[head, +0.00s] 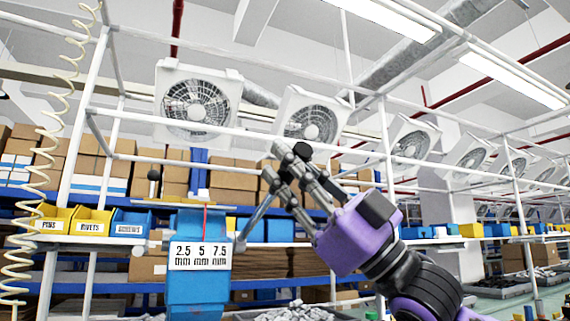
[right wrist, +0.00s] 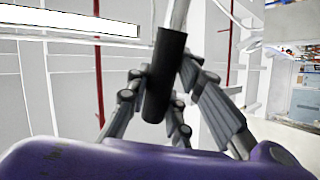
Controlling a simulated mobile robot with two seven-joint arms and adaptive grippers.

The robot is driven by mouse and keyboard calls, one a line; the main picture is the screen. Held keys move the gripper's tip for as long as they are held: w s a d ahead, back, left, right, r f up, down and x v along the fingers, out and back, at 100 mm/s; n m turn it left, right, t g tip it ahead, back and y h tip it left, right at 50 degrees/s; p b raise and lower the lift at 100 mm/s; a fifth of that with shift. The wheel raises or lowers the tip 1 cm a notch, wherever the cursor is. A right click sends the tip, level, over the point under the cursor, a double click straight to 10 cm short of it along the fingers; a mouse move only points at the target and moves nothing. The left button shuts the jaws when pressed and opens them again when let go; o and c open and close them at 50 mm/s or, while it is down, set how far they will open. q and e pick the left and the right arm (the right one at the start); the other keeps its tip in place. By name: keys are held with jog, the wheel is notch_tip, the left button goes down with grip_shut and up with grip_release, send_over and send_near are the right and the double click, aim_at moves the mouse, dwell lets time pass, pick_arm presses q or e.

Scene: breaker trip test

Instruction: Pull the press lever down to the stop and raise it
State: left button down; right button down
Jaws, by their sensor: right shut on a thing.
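The blue press (head: 198,290) stands left of centre in the head view, with a white scale label (head: 201,256) reading 2.5, 5 and 7.5 mm. A thin red pointer (head: 205,219) stands above the label. The grey press lever (head: 257,219) slants up and right from the press's right side. My right gripper (head: 287,172) is shut on its upper end. In the right wrist view, the lever's black grip (right wrist: 165,78) sits between the fingers, with the metal rod (right wrist: 178,16) beyond it. Fingers partly hide the grip. My left gripper is not in view.
Yellow and blue labelled bins (head: 92,221) stand on a shelf at left. A coiled hose (head: 62,115) hangs at the left edge. Shelves of cardboard boxes (head: 228,180) and a row of fans (head: 198,104) are behind. A tray of metal parts (head: 295,312) lies below.

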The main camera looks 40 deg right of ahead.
jog(key=shift+a+f+n, duration=0.1)
jog(key=shift+f+n, duration=0.2)
jog(key=c, duration=1.5)
grip_release()
jog(key=shift+c, duration=0.2)
jog(key=shift+s+d+f, duration=0.2)
jog(key=shift+d+f, duration=0.1)
jog(key=shift+f, duration=0.15)
jog(key=v, duration=1.1)
